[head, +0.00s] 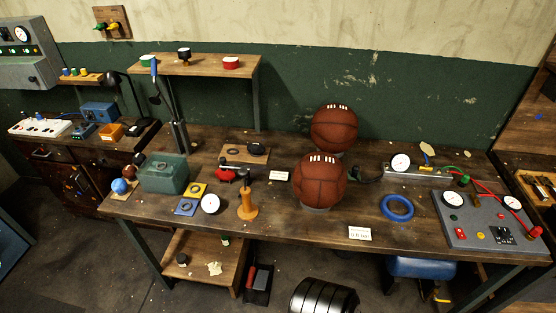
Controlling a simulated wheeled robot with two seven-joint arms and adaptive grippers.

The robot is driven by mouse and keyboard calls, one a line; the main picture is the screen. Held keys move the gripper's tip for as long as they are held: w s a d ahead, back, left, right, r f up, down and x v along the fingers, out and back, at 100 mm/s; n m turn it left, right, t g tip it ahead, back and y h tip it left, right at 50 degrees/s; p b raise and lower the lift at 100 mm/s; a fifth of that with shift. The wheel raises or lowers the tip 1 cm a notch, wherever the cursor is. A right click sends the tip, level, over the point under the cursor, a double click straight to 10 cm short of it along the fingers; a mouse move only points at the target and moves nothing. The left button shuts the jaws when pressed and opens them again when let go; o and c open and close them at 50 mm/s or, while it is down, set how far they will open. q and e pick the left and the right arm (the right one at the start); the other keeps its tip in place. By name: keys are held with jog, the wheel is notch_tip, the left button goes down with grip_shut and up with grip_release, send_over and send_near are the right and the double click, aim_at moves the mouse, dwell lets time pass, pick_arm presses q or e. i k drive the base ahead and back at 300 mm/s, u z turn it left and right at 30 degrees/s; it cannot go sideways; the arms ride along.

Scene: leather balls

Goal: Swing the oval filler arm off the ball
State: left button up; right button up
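A brown leather ball (319,181) with white laces sits on a small stand near the front middle of the workbench. A second similar ball (335,129) stands just behind it. A dark fitting (367,173) lies close to the front ball's right side, beside a silver bar (416,176) with a round gauge (400,162). It may be the filler arm; I cannot tell whether it touches the ball. Neither of my grippers is in view.
A blue ring (396,207) lies right of the front ball. An orange-handled tool (247,204), a white dial (210,204) and a green box (164,174) stand to the left.

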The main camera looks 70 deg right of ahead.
aim_at(224, 166)
jog(key=z, duration=1.95)
